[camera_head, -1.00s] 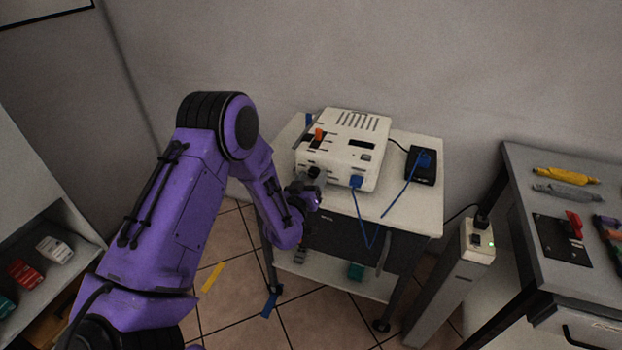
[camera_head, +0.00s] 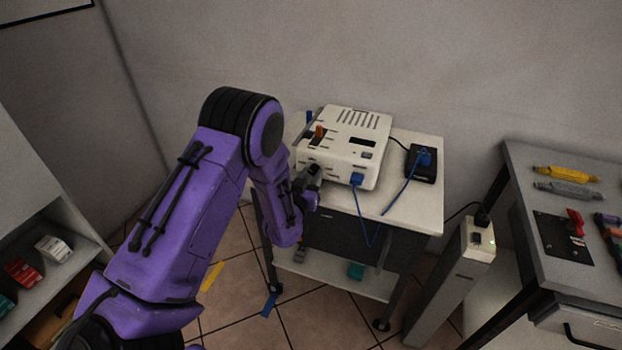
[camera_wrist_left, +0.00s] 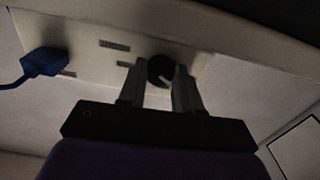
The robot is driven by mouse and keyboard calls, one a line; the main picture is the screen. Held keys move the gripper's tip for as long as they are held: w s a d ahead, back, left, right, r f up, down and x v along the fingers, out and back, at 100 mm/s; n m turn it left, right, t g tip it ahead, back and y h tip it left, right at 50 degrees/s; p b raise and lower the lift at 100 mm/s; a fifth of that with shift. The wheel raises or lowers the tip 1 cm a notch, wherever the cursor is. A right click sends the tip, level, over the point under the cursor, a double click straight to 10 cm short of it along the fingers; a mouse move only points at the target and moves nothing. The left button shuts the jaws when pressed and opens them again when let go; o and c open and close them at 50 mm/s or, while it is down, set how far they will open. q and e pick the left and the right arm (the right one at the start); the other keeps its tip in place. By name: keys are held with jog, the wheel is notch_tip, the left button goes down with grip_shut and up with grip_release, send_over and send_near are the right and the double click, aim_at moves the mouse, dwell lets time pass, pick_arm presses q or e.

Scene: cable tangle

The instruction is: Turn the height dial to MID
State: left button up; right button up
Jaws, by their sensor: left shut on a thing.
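The white box-shaped device (camera_head: 357,122) stands on the small cart, with slots on top and an orange lever. In the left wrist view a round black dial (camera_wrist_left: 160,70) with a light pointer mark sits on its front panel (camera_wrist_left: 100,45). My left gripper (camera_wrist_left: 160,85) is shut on the dial, one finger on each side of it. In the head view the left gripper (camera_head: 308,180) is at the front left of the device, and the dial is hidden there. The dial's labels are too dark and small to read. My right gripper is not in view.
A blue plug (camera_head: 357,180) sits in the device's front, right of my gripper, and its blue cable hangs over the cart's (camera_head: 425,205) front edge. A black box (camera_head: 421,165) stands on the cart's right. A grey workbench (camera_head: 520,170) is at the far right.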

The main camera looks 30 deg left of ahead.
pick_arm(q)
jog(key=m, duration=0.1)
jog(key=m+b, duration=0.1)
jog(key=m, duration=0.2)
jog(key=shift+s+f+m, duration=0.15)
jog(key=shift+f+m, duration=0.1)
jog(key=shift+m, duration=0.15)
jog(key=shift+s+f+m+b, duration=0.1)
jog(key=shift+m+b, duration=0.75)
jog(key=shift+m, duration=1.05)
dwell(0.4)
jog(key=o, duration=1)
jog(key=shift+o, duration=0.2)
jog(key=shift+w, duration=0.25)
jog(key=shift+s, duration=0.1)
jog(key=p+v, duration=0.1)
jog(key=v, duration=0.9)
jog(key=shift+s, duration=0.2)
